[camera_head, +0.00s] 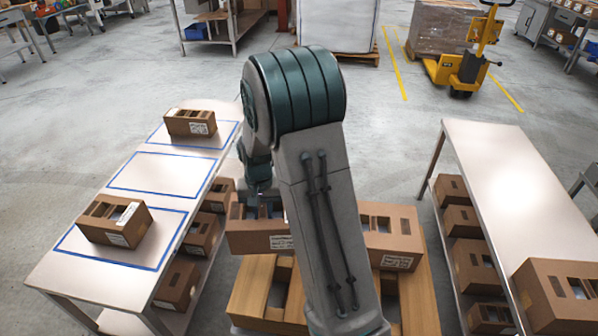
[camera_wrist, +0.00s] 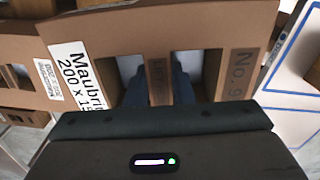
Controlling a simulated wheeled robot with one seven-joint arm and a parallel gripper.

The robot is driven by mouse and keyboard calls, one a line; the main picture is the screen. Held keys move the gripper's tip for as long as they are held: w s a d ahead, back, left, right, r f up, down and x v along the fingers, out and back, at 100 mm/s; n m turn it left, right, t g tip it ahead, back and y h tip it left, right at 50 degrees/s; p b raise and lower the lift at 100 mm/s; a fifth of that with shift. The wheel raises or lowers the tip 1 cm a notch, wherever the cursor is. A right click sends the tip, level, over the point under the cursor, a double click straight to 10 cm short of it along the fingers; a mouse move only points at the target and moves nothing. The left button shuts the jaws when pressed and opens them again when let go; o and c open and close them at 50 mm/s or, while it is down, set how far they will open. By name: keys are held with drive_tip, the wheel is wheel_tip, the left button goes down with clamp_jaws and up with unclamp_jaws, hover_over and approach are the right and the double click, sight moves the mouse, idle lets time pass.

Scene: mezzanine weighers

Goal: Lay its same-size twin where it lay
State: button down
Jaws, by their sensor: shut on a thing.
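My gripper (camera_head: 262,196) is shut on a brown carton (camera_head: 252,240) at the centre of the head view. In the wrist view, the fingers (camera_wrist: 158,88) reach into two openings and clasp the strip between them on this carton (camera_wrist: 215,55). It bears a white label and "No. 9". I cannot tell whether it rests on the pallet below or hangs just above. The table (camera_head: 112,285) on the left has three blue-taped outlines. The middle outline (camera_head: 160,174) is empty. A carton (camera_head: 190,122) lies in the far one and another carton (camera_head: 114,220) in the near one.
Another carton (camera_head: 392,236) sits on the wooden pallet (camera_head: 418,300), partly behind my arm. The right table (camera_head: 510,190) holds a carton (camera_head: 556,298) at its near end; its lower shelf holds several more. More cartons fill the left table's lower shelf. A yellow pallet truck (camera_head: 468,68) stands behind.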

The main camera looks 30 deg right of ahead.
drive_tip(key=d+m, duration=0.2)
drive_tip(key=m, duration=0.1)
drive_tip(key=w+d+r+m, duration=0.1)
drive_tip(key=d+m, duration=0.1)
drive_tip(key=m, duration=0.1)
drive_tip(key=w+d+r+m, duration=0.1)
drive_tip(key=m, duration=0.2)
drive_tip(key=shift+d, duration=0.4)
drive_tip(key=w+d+m+b, duration=0.1)
drive_tip(key=d+m+b, duration=0.1)
drive_tip(key=d+m, duration=0.5)
drive_tip(key=shift+d+f+m, duration=0.2)
drive_tip(key=shift+m, duration=2)
drive_tip(key=shift+w+f, duration=0.1)
drive_tip(key=shift+f, duration=0.1)
drive_tip(key=shift+a+f+b, duration=0.1)
drive_tip(key=shift+f+b, duration=0.45)
drive_tip(key=shift+f, duration=0.15)
drive_tip(key=shift+f, duration=0.1)
wheel_tip(320, 180, down, 11)
drive_tip(key=b, duration=0.7)
drive_tip(key=shift+f, duration=0.2)
drive_tip(key=shift+f+b, duration=0.2)
drive_tip(key=shift+b, duration=0.1)
